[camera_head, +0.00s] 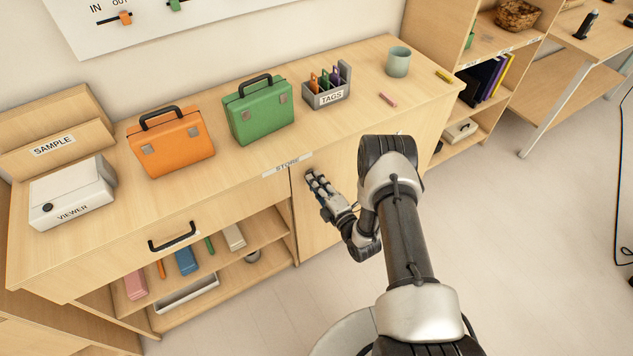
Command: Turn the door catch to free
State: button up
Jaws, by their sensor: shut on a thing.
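My gripper (316,184) is at the front of the cabinet door (318,232), near the door's upper left corner, just below the STORE label (287,165). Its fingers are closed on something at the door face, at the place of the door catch. The catch itself is hidden behind the fingers, so its angle cannot be told. The door looks closed, flush with the cabinet front. My arm covers the right part of the door.
On the counter stand a white viewer box (72,192), an orange case (170,142), a green case (258,109), a TAGS holder (327,88) and a cup (397,62). A drawer handle (173,237) sticks out at left, above open shelves. The floor (540,250) at right is clear.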

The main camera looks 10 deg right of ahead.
jog(key=shift+m, duration=0.3)
grip_shut()
jog(key=shift+m+b, duration=0.8)
jog(key=shift+m, duration=7.8)
jog(key=o, duration=0.7)
grip_release()
